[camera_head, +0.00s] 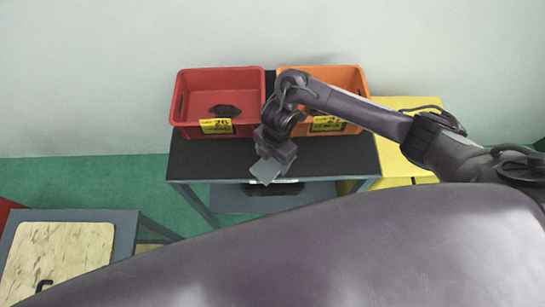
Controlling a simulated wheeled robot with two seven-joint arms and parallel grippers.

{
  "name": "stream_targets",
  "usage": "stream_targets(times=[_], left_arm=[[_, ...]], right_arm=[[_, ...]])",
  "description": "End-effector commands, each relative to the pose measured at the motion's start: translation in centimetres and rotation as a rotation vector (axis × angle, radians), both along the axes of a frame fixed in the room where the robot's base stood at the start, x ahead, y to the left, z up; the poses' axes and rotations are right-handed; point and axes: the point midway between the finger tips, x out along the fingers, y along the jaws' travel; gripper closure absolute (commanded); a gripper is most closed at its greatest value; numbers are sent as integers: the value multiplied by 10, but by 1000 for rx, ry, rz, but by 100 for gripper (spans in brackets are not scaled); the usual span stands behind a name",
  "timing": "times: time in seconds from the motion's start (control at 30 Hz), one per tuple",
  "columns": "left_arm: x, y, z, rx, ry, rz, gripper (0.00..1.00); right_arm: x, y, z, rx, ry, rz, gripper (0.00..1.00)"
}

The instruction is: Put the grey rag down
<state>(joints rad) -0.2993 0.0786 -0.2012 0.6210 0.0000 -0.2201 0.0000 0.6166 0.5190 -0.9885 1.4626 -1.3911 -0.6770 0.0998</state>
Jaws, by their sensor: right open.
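My right gripper (274,164) hangs over the front part of the black table (215,160), in front of the two bins. It is open. A small flat light-grey patch (265,171) shows at its tip; I cannot tell whether this is the grey rag or part of the gripper. No other thing that is clearly a grey rag shows. The red bin (192,129) holds a dark object (224,110). My left gripper is not in view.
An orange bin (357,84) stands right of the red bin, partly hidden by my right arm. Both bear yellow labels. A yellow surface (393,184) adjoins the table at right. A wooden board (60,250) lies on another table at lower left. Green floor lies between.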

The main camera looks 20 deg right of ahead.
Motion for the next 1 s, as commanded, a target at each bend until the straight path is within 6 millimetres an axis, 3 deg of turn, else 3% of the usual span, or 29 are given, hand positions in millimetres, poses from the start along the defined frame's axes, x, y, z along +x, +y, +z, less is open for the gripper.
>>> stream_targets(times=[0.03,0.37,0.47,0.8,1.0], left_arm=[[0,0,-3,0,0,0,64],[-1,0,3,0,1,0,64],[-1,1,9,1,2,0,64],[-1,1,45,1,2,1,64],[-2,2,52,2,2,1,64]], right_arm=[[-14,-4,-15,-13,32,-1,18],[-14,-4,-6,-14,33,0,18],[-12,-6,9,-16,30,2,18],[-4,-11,91,-12,18,5,18],[-3,-13,117,-11,19,3,18]])
